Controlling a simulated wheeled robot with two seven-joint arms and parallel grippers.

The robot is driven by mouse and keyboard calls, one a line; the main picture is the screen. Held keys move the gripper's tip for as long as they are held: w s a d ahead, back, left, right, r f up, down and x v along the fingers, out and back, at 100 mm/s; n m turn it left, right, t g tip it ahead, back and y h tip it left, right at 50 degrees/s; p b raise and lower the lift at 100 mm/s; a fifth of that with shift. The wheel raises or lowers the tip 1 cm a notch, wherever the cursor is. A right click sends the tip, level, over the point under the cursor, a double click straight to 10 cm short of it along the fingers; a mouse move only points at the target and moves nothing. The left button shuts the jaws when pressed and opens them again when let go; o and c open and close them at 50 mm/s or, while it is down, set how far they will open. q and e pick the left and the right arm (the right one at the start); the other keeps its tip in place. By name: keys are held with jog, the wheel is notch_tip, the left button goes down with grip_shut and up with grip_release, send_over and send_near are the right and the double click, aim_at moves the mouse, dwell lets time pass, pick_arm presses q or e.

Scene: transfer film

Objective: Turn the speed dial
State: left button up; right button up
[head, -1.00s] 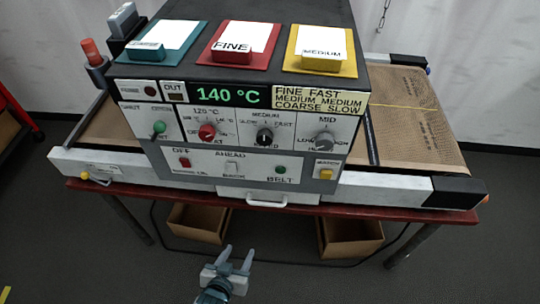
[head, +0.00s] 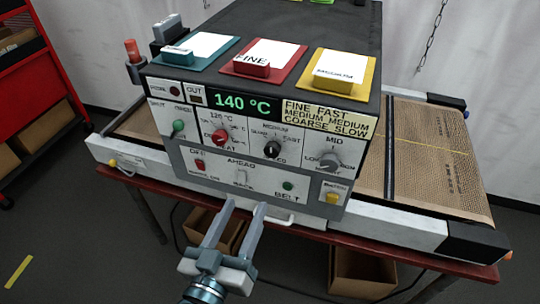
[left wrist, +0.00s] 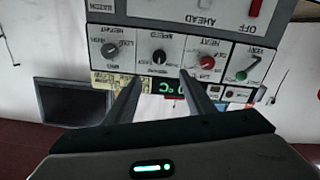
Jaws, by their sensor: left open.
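The speed dial (head: 272,149) is a black knob in the middle of the machine's front panel, with slow, medium and fast marks around it. It also shows in the left wrist view (left wrist: 159,57), where the panel appears upside down. My left gripper (head: 246,205) is open and empty in front of the lower panel. Its fingers point toward the panel, apart from the dial. In the left wrist view the two fingertips (left wrist: 160,76) appear on either side below the dial. My right gripper is not in view.
A red heat knob (head: 220,137) sits left of the dial, and a grey knob (head: 330,162) sits right. A green-tipped lever (head: 178,127) is further left. The display (head: 242,102) reads 140 °C. A white handle (head: 278,220) sticks out below the panel.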

pick_arm(q)
jog(key=b, duration=1)
send_near(271, 153)
jog(key=w, duration=0.3)
jog(key=x, duration=0.2)
jog(key=d+p+x, duration=0.1)
jog(key=x, duration=0.1)
jog(key=shift+w+d+r+p, duration=0.1)
jog(key=shift+w+p, duration=0.15)
jog(key=shift+p, duration=0.05)
jog(key=shift+w+d, duration=0.2)
jog(key=shift+w, duration=0.5)
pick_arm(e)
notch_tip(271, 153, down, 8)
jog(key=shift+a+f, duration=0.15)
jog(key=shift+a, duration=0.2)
pick_arm(q)
jog(key=c, duration=1.1)
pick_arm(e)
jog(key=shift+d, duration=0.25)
